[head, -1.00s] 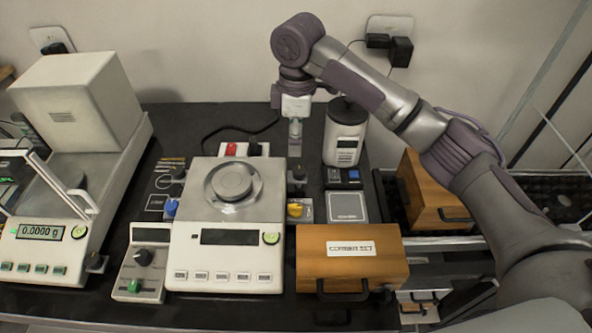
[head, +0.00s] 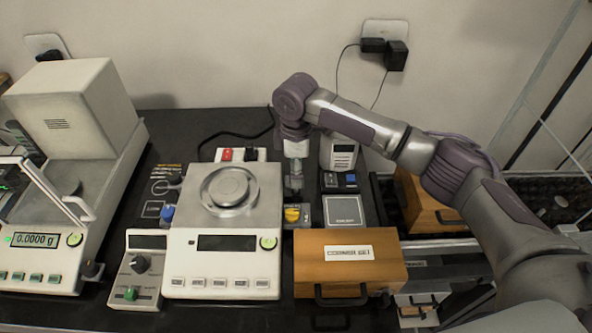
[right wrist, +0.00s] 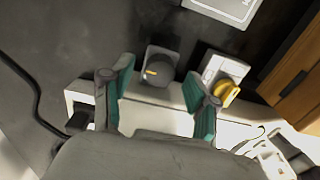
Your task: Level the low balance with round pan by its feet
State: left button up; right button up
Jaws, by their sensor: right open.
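The low balance (head: 180,258) with its round pan (head: 230,188) stands mid-table. Its display looks dark, and a small round green level (head: 268,242) sits at its front right. A blue knob (head: 167,213) is at its left side and a yellow knob (head: 292,214) at its right side. A black knob (right wrist: 160,66) with a yellow mark is behind the yellow knob, which also shows in the right wrist view (right wrist: 228,92). My right gripper (head: 294,187) is open above the black knob, which lies between and beyond its fingertips. My left gripper is not in view.
A wooden box (head: 310,275) is close at front right, beside a grey square plate (head: 342,211). A white canister (head: 345,152) stands behind. A control box with a dial (head: 137,265) is at front left. A taller balance (head: 90,258) fills the left.

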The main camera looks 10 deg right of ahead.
jog(key=shift+f, duration=0.5)
jog(key=shift+c, duration=0.2)
jog(key=c, duration=1.1)
jog(key=n+p, duration=0.2)
jog(key=p, duration=0.1)
jog(key=shift+r+p, duration=0.3)
jog(key=shift+r, duration=0.1)
grip_shut()
jog(key=shift+f+n+p, duration=0.3)
jog(key=shift+n+p, duration=0.15)
jog(key=shift+n, duration=0.35)
jog(key=o, duration=1.1)
grip_release()
jog(key=shift+o, duration=0.2)
